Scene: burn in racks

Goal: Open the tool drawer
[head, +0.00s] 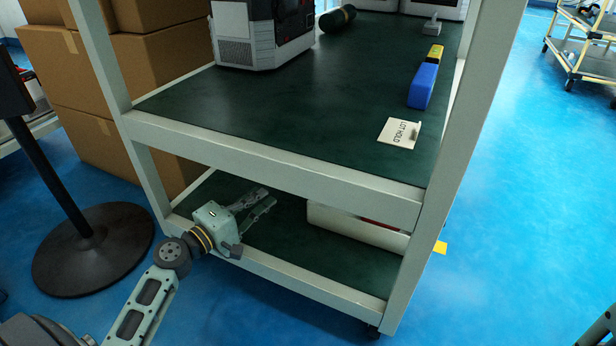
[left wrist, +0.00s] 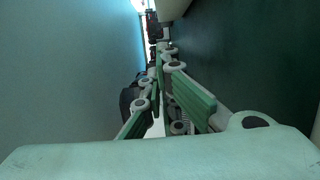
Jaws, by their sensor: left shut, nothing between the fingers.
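No part in view can be clearly told as the tool drawer. A long off-white bin or drawer-like box (head: 350,224) sits on the lower shelf of the rack, with something red inside; the shelf beam hides part of it. My left gripper (head: 269,198) reaches over the front rail into the gap above the lower shelf, left of that box and apart from it. It is shut and empty. Its green-padded fingers (left wrist: 160,62) also show in the left wrist view, with nothing between them. My right gripper is not in view.
The front beam (head: 270,170) lies just above my gripper. Cardboard boxes (head: 62,75) and a round-based stand (head: 93,250) are at left.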

